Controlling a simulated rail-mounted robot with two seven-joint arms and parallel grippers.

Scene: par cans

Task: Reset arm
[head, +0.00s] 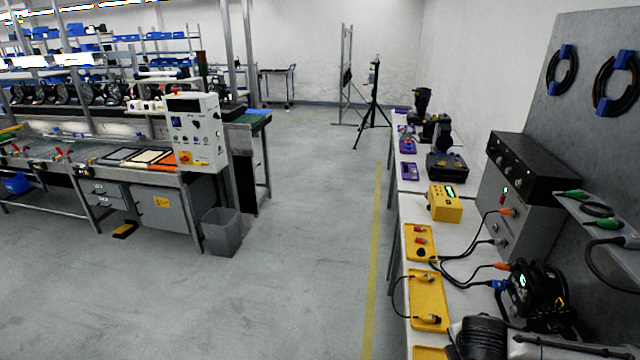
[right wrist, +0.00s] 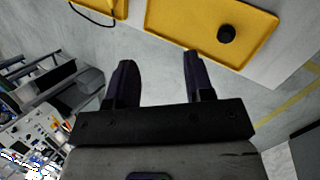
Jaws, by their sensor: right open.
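My right gripper (right wrist: 158,75) is open and empty in the right wrist view, its two dark fingers spread apart. A yellow tray (right wrist: 180,27) with a black round knob (right wrist: 227,33) lies beyond the fingertips, and nothing is between the fingers. My left gripper is not in view. In the head view, a black par can-like device (head: 538,288) with plugged cables stands at the right on the white bench.
The white bench (head: 469,236) runs along the right with yellow trays (head: 428,312), a yellow box (head: 444,203) and loose cables. A workbench with a control panel (head: 197,130) and a grey bin (head: 221,232) stand at left. The floor between is clear.

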